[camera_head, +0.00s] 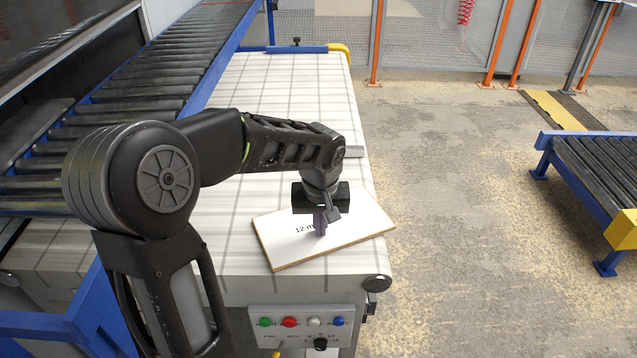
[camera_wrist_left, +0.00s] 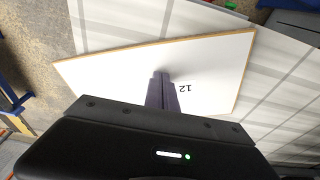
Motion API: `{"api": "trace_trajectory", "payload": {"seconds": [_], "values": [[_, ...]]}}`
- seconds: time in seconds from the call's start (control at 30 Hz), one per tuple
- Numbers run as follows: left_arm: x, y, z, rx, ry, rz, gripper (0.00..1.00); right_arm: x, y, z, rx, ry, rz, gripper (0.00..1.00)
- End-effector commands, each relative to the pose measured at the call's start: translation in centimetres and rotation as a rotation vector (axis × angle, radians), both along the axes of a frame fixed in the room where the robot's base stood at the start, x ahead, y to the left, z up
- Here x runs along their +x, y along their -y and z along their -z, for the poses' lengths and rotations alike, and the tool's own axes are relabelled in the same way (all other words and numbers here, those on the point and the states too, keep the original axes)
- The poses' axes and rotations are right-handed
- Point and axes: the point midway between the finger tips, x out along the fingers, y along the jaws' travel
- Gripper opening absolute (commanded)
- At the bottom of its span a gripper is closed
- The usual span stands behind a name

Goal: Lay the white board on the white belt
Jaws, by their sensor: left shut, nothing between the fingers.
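The white board (camera_head: 352,226) has brown edges and dark "12" lettering. It lies flat at an angle on the near end of the white belt (camera_head: 250,250), with its right corner reaching past the belt's right side. The board also shows in the left wrist view (camera_wrist_left: 212,62). My left gripper (camera_head: 320,230) points down over the middle of the board, with its fingers together and nothing between them. In the left wrist view the fingers (camera_wrist_left: 162,92) are side by side above the board. Whether the tips touch it I cannot tell. My right gripper is in neither view.
A roller conveyor (camera_head: 150,90) with blue rails runs along the left. A button panel (camera_head: 306,326) is below the belt's near end. Another roller conveyor (camera_head: 600,165) stands at the right, across open floor.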

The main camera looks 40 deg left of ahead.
Motion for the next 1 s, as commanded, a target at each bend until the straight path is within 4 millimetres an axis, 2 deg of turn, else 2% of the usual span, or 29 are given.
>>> {"api": "trace_trajectory", "payload": {"seconds": [0.03,0.83,1.0], "values": [[-0.7,0.1,1.0,-0.003,-0.024,-0.001,0.00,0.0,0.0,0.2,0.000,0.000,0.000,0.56],[-0.7,-0.1,1.0,-0.001,-0.024,-0.001,0.00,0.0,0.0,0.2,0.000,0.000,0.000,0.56],[-0.7,-0.1,-0.1,0.000,-0.024,-0.001,0.00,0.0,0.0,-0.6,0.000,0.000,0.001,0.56]]}}
